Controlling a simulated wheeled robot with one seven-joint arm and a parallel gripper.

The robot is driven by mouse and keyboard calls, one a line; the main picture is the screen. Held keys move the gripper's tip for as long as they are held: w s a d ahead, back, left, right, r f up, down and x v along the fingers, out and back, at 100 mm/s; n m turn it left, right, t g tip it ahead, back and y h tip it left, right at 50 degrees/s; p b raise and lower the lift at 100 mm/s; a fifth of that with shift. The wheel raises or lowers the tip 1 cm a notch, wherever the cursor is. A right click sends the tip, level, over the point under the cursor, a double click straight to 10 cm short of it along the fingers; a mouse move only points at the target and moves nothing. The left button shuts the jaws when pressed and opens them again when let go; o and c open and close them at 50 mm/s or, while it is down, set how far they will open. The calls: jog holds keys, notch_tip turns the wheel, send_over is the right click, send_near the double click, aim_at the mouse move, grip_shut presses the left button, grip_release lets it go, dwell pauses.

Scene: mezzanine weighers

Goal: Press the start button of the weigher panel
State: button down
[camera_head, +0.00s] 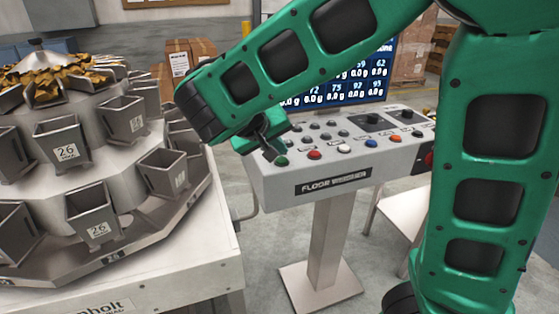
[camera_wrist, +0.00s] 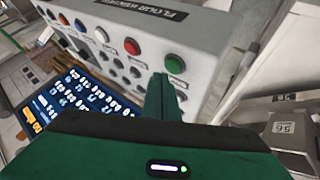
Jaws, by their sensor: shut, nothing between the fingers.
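The weigher panel (camera_head: 345,172) is a grey sloped console on a post, in the middle of the head view. A green button (camera_head: 281,161) sits at the left end of its front row; its label is too small to read. My gripper (camera_head: 270,152) is shut and empty, with its fingertips right by the green button.
A red button (camera_head: 314,155), a white one (camera_head: 344,149) and a blue one (camera_head: 371,143) follow in the same row. A lit screen (camera_head: 345,84) stands behind the panel. The multihead weigher (camera_head: 120,180) with its metal buckets stands close on the left.

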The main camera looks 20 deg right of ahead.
aim_at(280, 162)
jog(key=shift+f, duration=0.15)
dwell(0.7)
jog(key=shift+s+f, duration=0.1)
jog(key=shift+f, duration=0.15)
jog(key=shift+f, duration=0.4)
dwell(0.8)
jog(key=shift+r, duration=0.85)
jog(key=shift+r, duration=2.55)
jog(key=shift+d, duration=0.1)
